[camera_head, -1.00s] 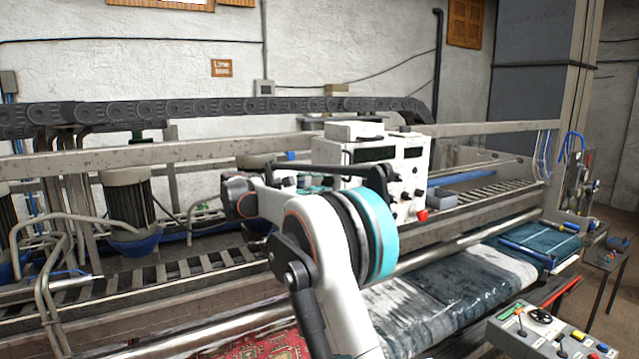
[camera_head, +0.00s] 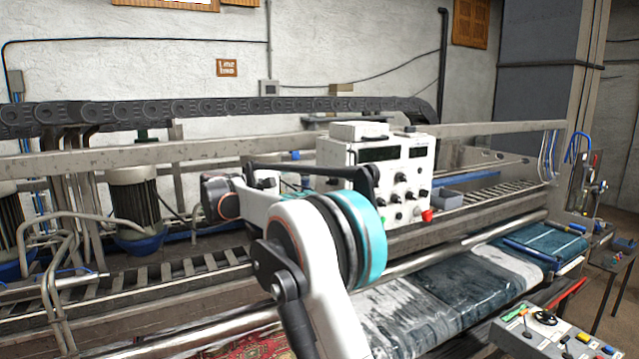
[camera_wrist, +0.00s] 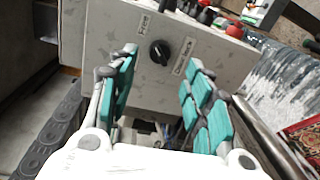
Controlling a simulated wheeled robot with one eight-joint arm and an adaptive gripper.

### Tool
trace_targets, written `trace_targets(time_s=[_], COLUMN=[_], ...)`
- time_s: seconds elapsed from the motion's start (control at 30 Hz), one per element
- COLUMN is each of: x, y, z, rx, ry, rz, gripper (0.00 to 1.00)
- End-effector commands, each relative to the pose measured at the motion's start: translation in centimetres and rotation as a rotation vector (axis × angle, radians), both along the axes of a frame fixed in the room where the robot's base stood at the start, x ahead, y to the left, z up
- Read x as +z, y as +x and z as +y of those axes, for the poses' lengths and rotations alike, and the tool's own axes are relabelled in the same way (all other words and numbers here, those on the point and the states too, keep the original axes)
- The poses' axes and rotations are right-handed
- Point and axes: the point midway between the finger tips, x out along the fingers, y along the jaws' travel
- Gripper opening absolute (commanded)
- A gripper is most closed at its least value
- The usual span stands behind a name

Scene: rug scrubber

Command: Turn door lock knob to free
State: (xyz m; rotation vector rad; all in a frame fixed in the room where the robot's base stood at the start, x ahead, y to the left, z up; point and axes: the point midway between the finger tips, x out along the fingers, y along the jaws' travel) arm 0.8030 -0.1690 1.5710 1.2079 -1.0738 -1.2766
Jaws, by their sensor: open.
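A black round knob (camera_wrist: 159,50) with a small pale mark sits on a pale grey panel of the control box (camera_wrist: 105,30) in the wrist view. My gripper and the side knob are hidden there.
A long metal rail (camera_head: 80,158) and a black cable chain (camera_head: 230,108) run along the machine. Wet dark rugs (camera_head: 440,300) lie at the front. A grey control panel (camera_head: 560,335) with a lever stands at the lower right. A red button (camera_wrist: 234,32) projects near the box's edge.

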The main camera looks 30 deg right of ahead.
Motion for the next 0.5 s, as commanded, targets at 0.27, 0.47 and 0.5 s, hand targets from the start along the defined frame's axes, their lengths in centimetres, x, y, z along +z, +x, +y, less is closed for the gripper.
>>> trace_targets(time_s=[0.27,0.47,0.5], x=[0.3,0.4,0.4], y=[-0.1,-0.2,-0.2], z=[4.7,5.9,6.0], rx=[0.001,-0.001,-0.001], ry=[0.0,0.0,0.0], rz=[0.0,0.0,0.0], gripper=[0.46,0.46,0.46])
